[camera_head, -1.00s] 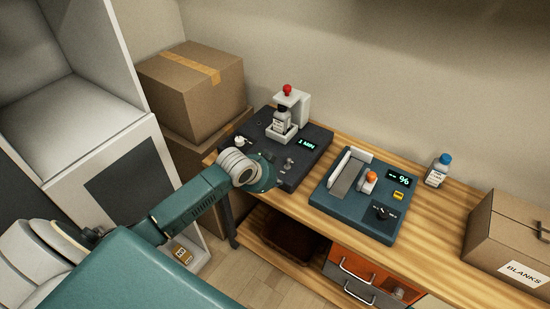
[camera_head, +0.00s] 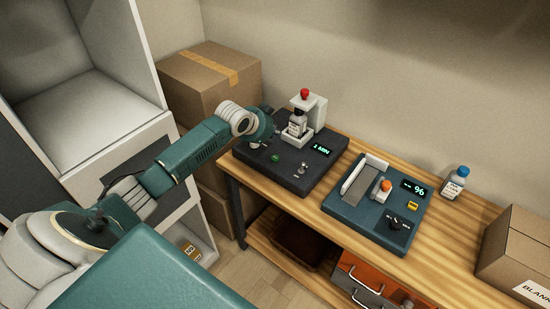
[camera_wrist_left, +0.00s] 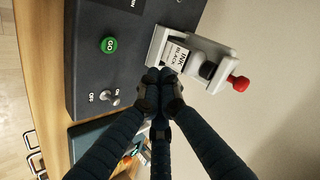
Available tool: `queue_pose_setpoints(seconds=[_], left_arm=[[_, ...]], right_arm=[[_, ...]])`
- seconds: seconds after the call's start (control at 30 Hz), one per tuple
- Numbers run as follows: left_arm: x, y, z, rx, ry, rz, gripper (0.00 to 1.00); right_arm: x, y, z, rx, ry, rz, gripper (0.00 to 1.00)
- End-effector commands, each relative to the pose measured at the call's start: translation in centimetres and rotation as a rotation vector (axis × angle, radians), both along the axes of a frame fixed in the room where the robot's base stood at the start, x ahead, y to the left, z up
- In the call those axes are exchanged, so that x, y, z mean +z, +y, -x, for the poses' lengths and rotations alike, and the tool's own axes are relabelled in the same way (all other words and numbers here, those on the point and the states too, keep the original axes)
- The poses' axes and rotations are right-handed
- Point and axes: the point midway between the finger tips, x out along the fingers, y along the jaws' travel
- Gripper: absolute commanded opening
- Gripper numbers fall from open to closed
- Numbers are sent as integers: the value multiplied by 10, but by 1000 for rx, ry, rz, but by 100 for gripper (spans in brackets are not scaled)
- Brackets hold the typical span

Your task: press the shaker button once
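The shaker (camera_head: 300,172) is a dark box on the wooden bench with a lit "1 MIN" display. Its green GO button (camera_head: 275,158) is uncovered and also shows in the left wrist view (camera_wrist_left: 109,45). An on/off toggle switch (camera_wrist_left: 111,97) sits beside it. A black-ink bottle (camera_head: 297,124) stands in the white holder (camera_head: 316,112) under a red knob (camera_head: 305,93). My left gripper (camera_head: 266,124) is above the shaker's left rear part. In the wrist view its dark fingers (camera_wrist_left: 159,78) meet at the tips, empty, in front of the holder, apart from the button.
A teal device (camera_head: 350,211) with a "%" display stands right of the shaker. A blue-capped bottle (camera_head: 454,183) and a cardboard box (camera_head: 522,254) are farther right. Stacked cardboard boxes (camera_head: 205,90) stand behind my left arm, beside a white cabinet (camera_head: 85,85).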

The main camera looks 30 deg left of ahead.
Motion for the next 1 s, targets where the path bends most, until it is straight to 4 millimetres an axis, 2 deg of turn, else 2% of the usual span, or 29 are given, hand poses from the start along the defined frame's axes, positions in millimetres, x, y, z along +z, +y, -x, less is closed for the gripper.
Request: queue_pose_setpoints(seconds=[0.27,0.57,0.8,1.0], left_arm=[[-23,0,0,-1,1,1,0],[-67,0,1,0,0,0,0],[-86,-1,0,-1,0,1,0],[-88,-1,0,-1,1,1,0]], right_arm=[[-21,-1,0,0,1,1,0],[-63,-3,1,1,1,3,0],[-71,-3,0,0,1,3,0],[-71,-3,0,0,0,3,0]])
